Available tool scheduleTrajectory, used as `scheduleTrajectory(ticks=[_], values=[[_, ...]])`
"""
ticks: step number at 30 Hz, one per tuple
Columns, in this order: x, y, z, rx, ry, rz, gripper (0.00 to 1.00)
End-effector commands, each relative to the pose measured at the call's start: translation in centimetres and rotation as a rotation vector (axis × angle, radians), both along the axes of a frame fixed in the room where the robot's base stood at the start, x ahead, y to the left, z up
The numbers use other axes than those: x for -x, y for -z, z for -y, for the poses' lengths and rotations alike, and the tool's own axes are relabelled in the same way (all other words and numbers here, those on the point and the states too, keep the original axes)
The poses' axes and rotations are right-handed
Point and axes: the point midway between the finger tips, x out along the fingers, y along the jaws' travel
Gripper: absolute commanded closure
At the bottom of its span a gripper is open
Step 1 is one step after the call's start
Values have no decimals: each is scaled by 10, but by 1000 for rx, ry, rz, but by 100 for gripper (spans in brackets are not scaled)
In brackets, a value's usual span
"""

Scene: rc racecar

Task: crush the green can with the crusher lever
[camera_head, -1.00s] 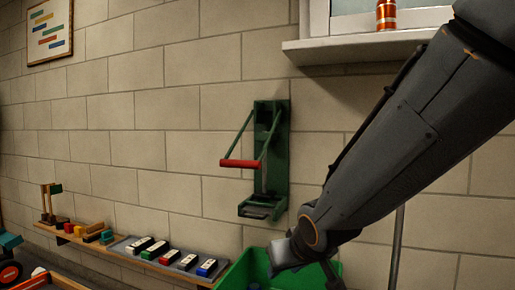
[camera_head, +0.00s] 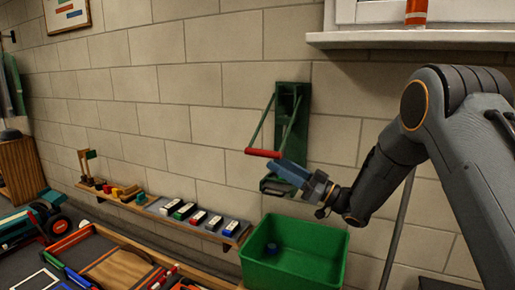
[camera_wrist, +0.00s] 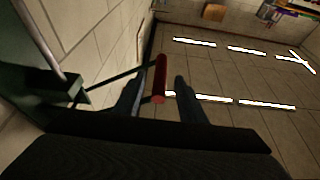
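The green crusher (camera_head: 291,115) is mounted on the wall in the head view. Its lever has a red handle (camera_head: 262,153) held out in front on two thin arms. My gripper (camera_head: 280,165) is at the handle from the lower right. In the wrist view the red handle (camera_wrist: 160,78) lies between the two fingers (camera_wrist: 158,92) of my gripper, nearer the left one, with a visible gap to the right one. The fingers look apart. I cannot see the green can; my gripper covers part of the crusher's lower end.
A green bin (camera_head: 300,281) stands below the crusher with a small dark blue thing (camera_head: 271,248) inside. An orange can (camera_head: 416,12) stands on the window sill (camera_head: 420,38). A wall shelf (camera_head: 165,213) with several small blocks is at the left.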

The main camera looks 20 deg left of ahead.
Motion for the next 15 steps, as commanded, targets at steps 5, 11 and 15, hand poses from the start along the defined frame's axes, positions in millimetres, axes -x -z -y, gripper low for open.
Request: scheduleTrajectory(ticks=[5,11,15], values=[[1,-9,-15,-11,-10,3,63],[-2,-21,-44,-10,-7,4,63],[-4,-28,-60,-10,-7,4,63]])
